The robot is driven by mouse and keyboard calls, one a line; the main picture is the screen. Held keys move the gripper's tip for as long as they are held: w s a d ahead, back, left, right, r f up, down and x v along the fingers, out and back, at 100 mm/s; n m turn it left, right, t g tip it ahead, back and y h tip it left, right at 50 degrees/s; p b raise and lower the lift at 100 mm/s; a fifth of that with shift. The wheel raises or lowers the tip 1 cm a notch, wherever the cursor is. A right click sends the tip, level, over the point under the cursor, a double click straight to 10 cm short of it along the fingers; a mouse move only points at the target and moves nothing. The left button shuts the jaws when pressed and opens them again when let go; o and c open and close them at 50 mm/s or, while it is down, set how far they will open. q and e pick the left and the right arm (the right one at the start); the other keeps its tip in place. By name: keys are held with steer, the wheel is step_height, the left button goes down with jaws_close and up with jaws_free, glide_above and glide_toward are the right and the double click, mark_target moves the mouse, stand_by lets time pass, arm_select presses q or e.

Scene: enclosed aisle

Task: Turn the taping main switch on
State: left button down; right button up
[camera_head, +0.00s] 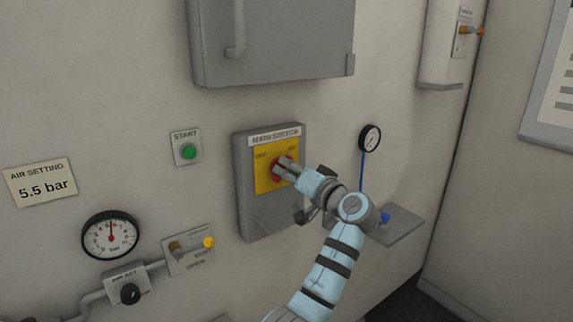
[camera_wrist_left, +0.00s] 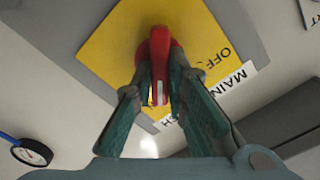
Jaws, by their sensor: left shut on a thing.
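The main switch (camera_head: 271,183) is a grey box on the wall with a yellow plate, a "MAIN SWITCH" label and a red rotary handle (camera_head: 281,167). My left gripper (camera_head: 287,169) is at the handle and shut on it. In the left wrist view, the red handle (camera_wrist_left: 159,62) stands between the two fingers (camera_wrist_left: 160,85), with the yellow plate (camera_wrist_left: 110,50) behind it. "OFF" is readable beside the handle in that view. The handle's exact angle is partly hidden by the fingers. My right gripper is not in view.
A green START button (camera_head: 188,151) is left of the switch. A gauge (camera_head: 110,235), a yellow-handled valve (camera_head: 208,242) and a black knob (camera_head: 130,293) sit lower left. A small gauge (camera_head: 370,138) and a grey shelf (camera_head: 400,227) are to the right. A grey cabinet (camera_head: 275,40) hangs above.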

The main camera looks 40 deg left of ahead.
arm_select(q)
steer(key=shift+m, duration=0.5)
steer(key=c, duration=1.6)
jaws_free()
steer(key=shift+d, duration=0.1)
steer(key=v, duration=1.2)
steer(key=shift+w, duration=0.1)
